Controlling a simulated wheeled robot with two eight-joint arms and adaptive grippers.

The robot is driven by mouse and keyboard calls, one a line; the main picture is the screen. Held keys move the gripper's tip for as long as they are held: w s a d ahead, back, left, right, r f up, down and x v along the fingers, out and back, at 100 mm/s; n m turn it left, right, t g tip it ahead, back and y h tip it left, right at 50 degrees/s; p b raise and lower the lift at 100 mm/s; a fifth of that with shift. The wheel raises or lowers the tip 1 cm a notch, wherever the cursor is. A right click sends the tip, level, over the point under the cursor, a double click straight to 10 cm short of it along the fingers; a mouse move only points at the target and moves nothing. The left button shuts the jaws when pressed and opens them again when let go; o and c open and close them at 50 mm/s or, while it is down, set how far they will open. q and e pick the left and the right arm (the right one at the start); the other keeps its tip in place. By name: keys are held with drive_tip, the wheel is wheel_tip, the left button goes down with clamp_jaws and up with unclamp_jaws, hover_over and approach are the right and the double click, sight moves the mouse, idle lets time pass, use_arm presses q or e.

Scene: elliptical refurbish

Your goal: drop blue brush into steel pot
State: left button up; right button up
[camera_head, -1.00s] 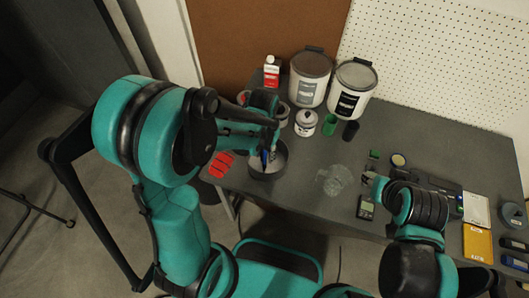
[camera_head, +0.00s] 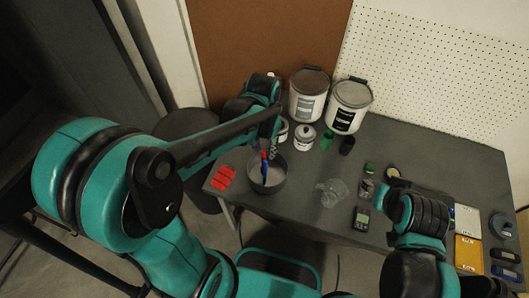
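The steel pot (camera_head: 282,183) is a dark round open pot near the left front edge of the table. The blue brush (camera_head: 264,171), with a red part at its upper end, is upright at the pot's mouth. Its lower end overlaps the pot's interior. My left gripper (camera_head: 271,152) points down over the pot, right at the brush's upper end. Whether its fingers hold the brush is too small to tell. My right gripper (camera_head: 369,188) is over the right part of the table, away from the pot; its fingers are too small to read.
Red pieces (camera_head: 222,178) lie left of the pot. Two white buckets (camera_head: 309,91) and a small white jar (camera_head: 304,139) stand behind. A clear glass object (camera_head: 331,193) and a meter (camera_head: 361,218) lie to the right. The table between pot and glass is bare.

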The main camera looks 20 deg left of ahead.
use_arm(q)
drive_tip(key=shift+s+r, duration=0.1)
drive_tip(key=shift+r, duration=0.3)
drive_tip(key=s+a+r+n+t, duration=0.2)
drive_tip(key=s+a+r+t, duration=0.1)
drive_tip(key=s+r+t, duration=0.4)
drive_tip(key=shift+s+a+r, duration=0.15)
drive_tip(key=shift+s+r, duration=0.1)
drive_tip(key=shift+r, duration=0.05)
wheel_tip(320, 180, down, 2)
drive_tip(key=shift+b, duration=1)
idle(0.8)
